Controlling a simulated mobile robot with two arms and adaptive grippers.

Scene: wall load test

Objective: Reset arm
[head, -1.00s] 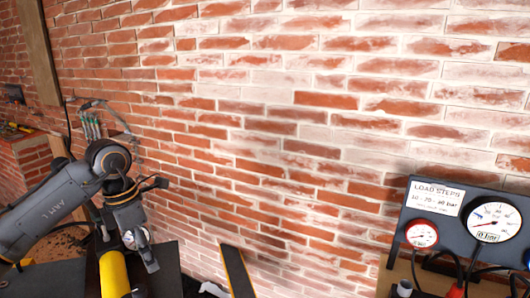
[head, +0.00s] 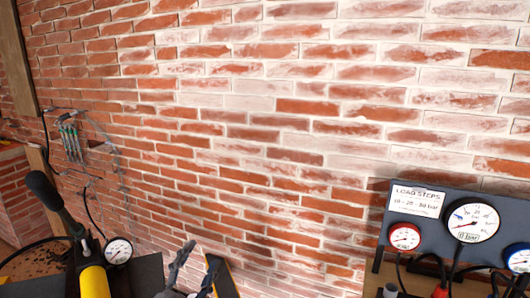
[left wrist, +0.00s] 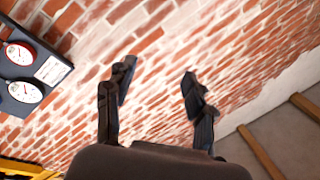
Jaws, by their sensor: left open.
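My left gripper (head: 196,262) shows at the bottom edge of the head view, in front of the brick wall (head: 250,150). Its dark fingers are spread apart and nothing is between them. It also shows open and empty in the left wrist view (left wrist: 158,85), with bricks behind the gap. Most of my left arm is out of the head view. My right gripper is in neither view.
A yellow pump cylinder (head: 93,282) with a black-gripped lever (head: 45,192) and a gauge (head: 118,251) stands lower left. A gauge panel (head: 430,225) stands right. A black-and-yellow bar (head: 224,278) leans near my left gripper.

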